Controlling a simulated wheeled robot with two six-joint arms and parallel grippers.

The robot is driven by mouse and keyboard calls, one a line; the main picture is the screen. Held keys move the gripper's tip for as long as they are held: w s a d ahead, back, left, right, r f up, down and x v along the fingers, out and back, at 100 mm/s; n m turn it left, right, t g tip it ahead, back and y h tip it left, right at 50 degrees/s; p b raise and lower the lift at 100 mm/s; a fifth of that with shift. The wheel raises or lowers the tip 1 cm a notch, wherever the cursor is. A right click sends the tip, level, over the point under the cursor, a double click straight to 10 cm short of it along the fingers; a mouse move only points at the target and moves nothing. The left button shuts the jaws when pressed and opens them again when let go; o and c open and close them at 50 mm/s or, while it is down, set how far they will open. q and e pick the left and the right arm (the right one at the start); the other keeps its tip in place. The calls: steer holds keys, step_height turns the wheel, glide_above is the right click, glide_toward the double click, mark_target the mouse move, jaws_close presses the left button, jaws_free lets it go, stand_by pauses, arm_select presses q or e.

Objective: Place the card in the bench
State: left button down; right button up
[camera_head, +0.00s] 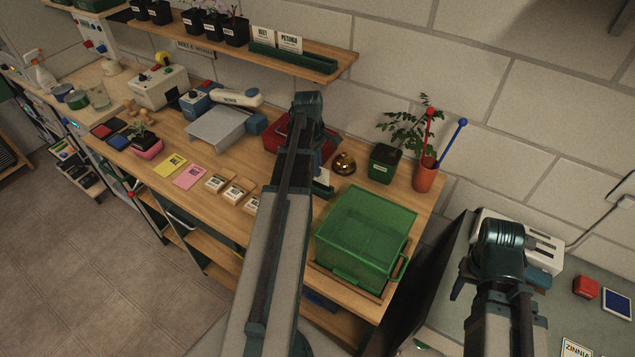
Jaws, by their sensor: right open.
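A white card lettered ZINNIA (577,348) lies at the bottom right on the grey surface, cut off by the picture edge. The wooden bench (243,161) runs along the wall. On it are a yellow card (170,165) and a pink card (189,177). A small white card (324,174) in a green holder is partly hidden by my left arm. My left gripper (307,108) is over the bench's middle; its fingers are not clear. My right gripper (499,245) is open over the grey surface, left of the ZINNIA card, its fingers mostly hidden.
A green crate (363,235) stands on the bench's right end, near a bell (344,163), a potted plant (384,165) and an orange cup (425,177). A wall shelf (340,66) holds BEET and PETUNIA cards (289,42). A gap separates bench and grey surface.

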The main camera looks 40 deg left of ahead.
mark_target(318, 182)
arm_select(q)
steer(key=shift+f+b, duration=1.75)
steer(key=shift+b, duration=0.05)
steer(key=shift+f, duration=0.1)
steer(key=shift+f, duration=0.15)
steer(key=c, duration=1.1)
jaws_free()
steer(key=shift+o, duration=0.2)
steer(key=r+p, duration=0.4)
steer(key=a+r+p, duration=0.1)
steer(key=r+p, duration=0.7)
steer(key=shift+s+a+r, duration=0.1)
steer(key=shift+a+r, duration=0.1)
steer(key=shift+r, duration=0.05)
